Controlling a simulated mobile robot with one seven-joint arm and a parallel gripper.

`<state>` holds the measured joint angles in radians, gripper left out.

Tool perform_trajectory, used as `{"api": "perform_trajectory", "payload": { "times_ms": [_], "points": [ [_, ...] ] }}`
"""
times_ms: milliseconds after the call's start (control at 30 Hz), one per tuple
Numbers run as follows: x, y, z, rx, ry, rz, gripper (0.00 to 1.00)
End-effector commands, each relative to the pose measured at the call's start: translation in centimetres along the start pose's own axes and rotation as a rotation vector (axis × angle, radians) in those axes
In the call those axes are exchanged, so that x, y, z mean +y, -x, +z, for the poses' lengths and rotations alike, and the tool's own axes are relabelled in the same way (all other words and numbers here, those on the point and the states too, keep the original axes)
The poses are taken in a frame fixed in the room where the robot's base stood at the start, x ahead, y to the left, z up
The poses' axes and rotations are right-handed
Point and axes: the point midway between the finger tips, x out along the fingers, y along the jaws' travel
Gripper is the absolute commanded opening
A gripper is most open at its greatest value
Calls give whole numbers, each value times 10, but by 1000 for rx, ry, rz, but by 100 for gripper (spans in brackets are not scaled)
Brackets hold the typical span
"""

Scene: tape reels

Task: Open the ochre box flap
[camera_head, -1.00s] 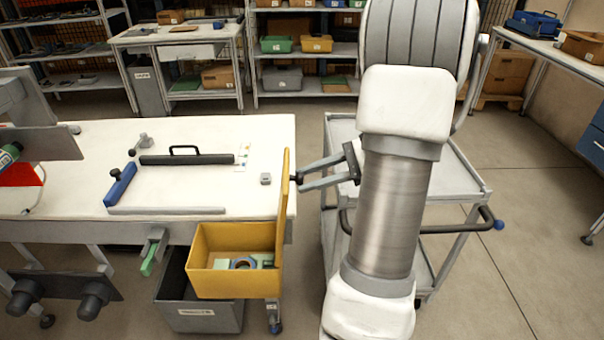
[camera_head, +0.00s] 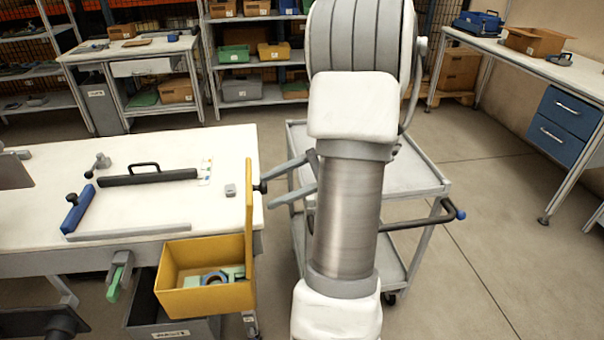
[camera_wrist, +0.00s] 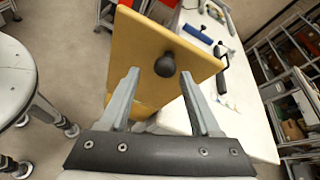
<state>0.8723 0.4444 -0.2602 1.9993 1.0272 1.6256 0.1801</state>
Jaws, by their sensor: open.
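The ochre box (camera_head: 205,298) hangs at the front right of the white workbench, its top uncovered. Its ochre flap (camera_head: 248,225) stands about upright along the box's right side. The flap also fills the middle of the wrist view (camera_wrist: 140,50), with a dark round knob (camera_wrist: 168,66) on its outer face. My gripper (camera_head: 267,194) is to the right of the flap, its fingers pointing at it. In the wrist view my gripper (camera_wrist: 159,74) is open, with the knob between the fingertips; contact cannot be told. A blue-grey ring and pale green pieces lie inside the box.
A grey bin (camera_head: 140,310) sits below the box. A grey trolley (camera_head: 425,180) stands behind my arm. Floor at the right is open.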

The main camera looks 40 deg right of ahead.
Motion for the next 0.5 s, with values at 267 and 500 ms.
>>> {"api": "perform_trajectory", "payload": {
  "times_ms": [267, 500],
  "points": [
    [-1, 58, 1, 4, -2, -3, 64],
    [0, 116, 1, 2, -2, -1, 64]
  ]
}}
